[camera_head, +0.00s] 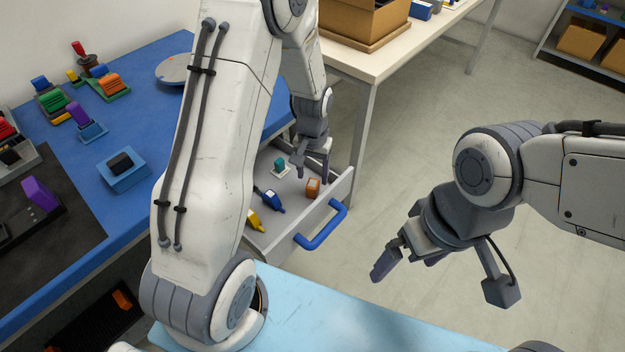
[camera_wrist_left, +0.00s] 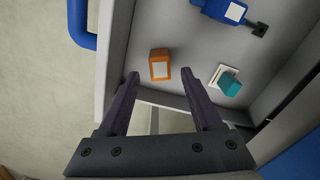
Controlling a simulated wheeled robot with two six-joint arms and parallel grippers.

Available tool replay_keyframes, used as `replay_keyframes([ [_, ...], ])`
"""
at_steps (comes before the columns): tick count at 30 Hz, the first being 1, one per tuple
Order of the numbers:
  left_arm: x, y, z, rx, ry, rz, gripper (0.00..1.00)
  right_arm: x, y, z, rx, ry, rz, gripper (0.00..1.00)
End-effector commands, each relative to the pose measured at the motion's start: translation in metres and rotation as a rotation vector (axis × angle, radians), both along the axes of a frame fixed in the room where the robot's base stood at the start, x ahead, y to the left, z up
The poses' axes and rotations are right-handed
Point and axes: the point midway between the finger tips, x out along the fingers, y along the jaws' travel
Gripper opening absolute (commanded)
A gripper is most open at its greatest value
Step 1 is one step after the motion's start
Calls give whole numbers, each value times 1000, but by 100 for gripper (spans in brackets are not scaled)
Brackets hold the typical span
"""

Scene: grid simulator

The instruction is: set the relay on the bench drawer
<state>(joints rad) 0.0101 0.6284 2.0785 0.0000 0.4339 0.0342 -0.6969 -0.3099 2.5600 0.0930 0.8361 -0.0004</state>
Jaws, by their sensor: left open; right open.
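The bench drawer (camera_head: 345,190) is pulled out, with a blue handle (camera_head: 322,228). Inside lie an orange block with a pale label (camera_head: 313,188), a teal piece on a white square base (camera_head: 280,166), a blue part (camera_head: 270,201) and a yellow part (camera_head: 254,221). I cannot tell which piece is the relay. My left gripper (camera_head: 313,168) is open and empty above the drawer. In the left wrist view its fingertips (camera_wrist_left: 175,75) are spread, with the orange block (camera_wrist_left: 160,64) showing between and beyond them. My right gripper (camera_head: 408,264) is open and empty over the floor, right of the drawer.
The blue bench (camera_head: 150,65) carries several coloured parts, a grey round disc (camera_head: 174,70) and a blue box with a black piece (camera_head: 123,172). A white table (camera_head: 400,55) with a cardboard box (camera_head: 362,18) stands behind.

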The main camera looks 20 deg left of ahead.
Motion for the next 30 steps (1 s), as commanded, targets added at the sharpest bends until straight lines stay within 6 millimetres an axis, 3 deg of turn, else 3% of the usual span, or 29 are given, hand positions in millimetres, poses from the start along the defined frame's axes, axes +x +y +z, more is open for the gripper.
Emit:
replay_keyframes([
  [1,1,0,15,0,-6,0,66,0,0,4,0,0,0,100],
  [6,1,0,49,0,-4,0,66,0,0,9,0,0,0,100],
  [14,-1,-3,77,0,-1,-6,66,0,0,13,0,0,0,100],
  [17,-11,-22,93,-5,-9,-55,66,0,0,13,0,0,0,100],
  [20,-40,-60,120,-15,-20,-159,66,0,0,13,0,0,0,100],
  [24,-108,-113,157,-37,-31,-355,66,0,0,13,0,0,0,100],
  [27,-159,-133,174,-55,-33,-483,66,0,0,13,0,0,0,100],
  [30,-200,-141,182,-71,-33,-585,66,0,0,13,0,0,0,100],
])
